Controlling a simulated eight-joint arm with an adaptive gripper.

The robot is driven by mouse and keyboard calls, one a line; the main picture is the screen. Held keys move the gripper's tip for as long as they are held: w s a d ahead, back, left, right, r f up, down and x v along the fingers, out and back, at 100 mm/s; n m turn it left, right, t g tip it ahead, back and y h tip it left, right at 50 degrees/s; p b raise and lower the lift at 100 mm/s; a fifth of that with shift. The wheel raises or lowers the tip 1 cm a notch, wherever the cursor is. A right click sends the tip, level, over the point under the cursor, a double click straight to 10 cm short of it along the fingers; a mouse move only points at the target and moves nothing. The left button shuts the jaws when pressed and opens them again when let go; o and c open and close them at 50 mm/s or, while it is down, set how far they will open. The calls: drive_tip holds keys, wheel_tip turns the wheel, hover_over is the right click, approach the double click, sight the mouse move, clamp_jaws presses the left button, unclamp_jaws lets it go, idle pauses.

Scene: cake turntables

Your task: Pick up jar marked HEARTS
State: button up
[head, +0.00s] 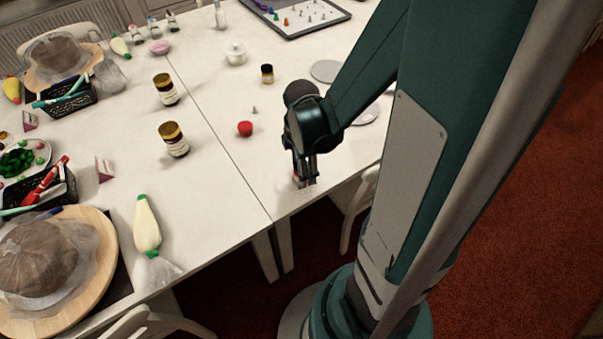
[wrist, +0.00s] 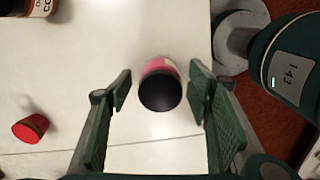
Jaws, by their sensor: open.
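A small jar with a black lid and a pink side (wrist: 159,68) stands on the white table in the wrist view, between my gripper's fingers. No readable HEARTS marking shows on it. In the head view only a bit of pink (head: 296,177) shows behind the fingers. My gripper (wrist: 160,88) is open, with one finger on each side of the jar and a visible gap on both sides. In the head view my gripper (head: 306,183) points down near the table's front edge.
A red object (head: 245,128) lies left of my gripper. Two brown jars (head: 173,139) (head: 165,89) stand farther left, and a small dark-lidded jar (head: 267,74) stands behind. A piping bag (head: 147,226) lies at the front left. The table around the pink jar is mostly clear.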

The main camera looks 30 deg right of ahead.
drive_tip(key=shift+f, duration=0.35)
drive_tip(key=shift+c, duration=0.7)
drive_tip(key=c, duration=0.9)
drive_tip(key=shift+r, duration=0.2)
drive_tip(key=shift+c, duration=0.2)
drive_tip(key=shift+r+p, duration=1.6)
drive_tip(key=shift+r, duration=3.2)
